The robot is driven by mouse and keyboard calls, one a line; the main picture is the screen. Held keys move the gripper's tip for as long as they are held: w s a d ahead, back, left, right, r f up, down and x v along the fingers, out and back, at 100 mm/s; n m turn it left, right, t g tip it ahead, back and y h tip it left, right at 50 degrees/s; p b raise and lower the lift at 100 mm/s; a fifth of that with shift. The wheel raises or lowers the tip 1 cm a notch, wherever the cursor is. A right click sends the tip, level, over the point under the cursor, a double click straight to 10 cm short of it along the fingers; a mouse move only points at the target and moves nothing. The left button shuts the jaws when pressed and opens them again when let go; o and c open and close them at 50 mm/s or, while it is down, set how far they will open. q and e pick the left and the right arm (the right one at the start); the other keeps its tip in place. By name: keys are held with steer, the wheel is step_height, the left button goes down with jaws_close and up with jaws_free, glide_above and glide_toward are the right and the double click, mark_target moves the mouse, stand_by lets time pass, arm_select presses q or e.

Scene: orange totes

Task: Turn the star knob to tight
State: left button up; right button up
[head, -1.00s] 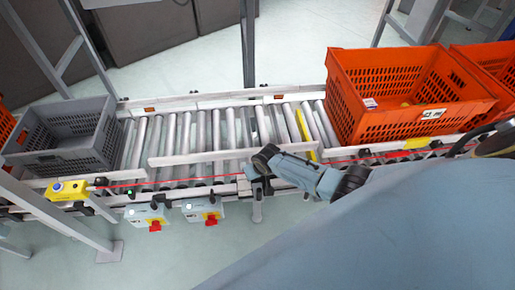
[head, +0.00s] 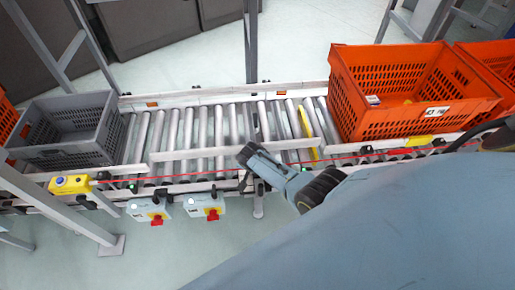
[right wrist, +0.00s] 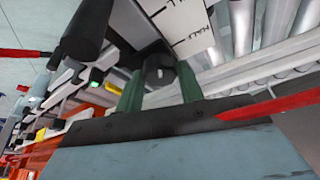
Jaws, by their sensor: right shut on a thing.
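In the right wrist view, my right gripper (right wrist: 160,84) has its two green fingers shut on a dark knob (right wrist: 159,66), one finger on each side. Most of the knob's outline is hidden by the fingers and shadow, so its star shape and its turn angle cannot be told. A white plate (right wrist: 195,30) with black lines and lettering lies just beyond the knob; the lettering is not readable. In the head view my right arm reaches in from the right to the conveyor's front rail, and its wrist hides the knob and fingers. My left gripper is not in view.
The roller conveyor (head: 200,135) runs across, with a grey tote (head: 65,155) at left and an orange tote (head: 400,125) at right. Two control boxes with red switches (head: 211,215) hang below the front rail. A yellow box (head: 70,185) sits at the left.

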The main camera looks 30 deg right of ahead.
stand_by(0.5)
steer(key=o, duration=1)
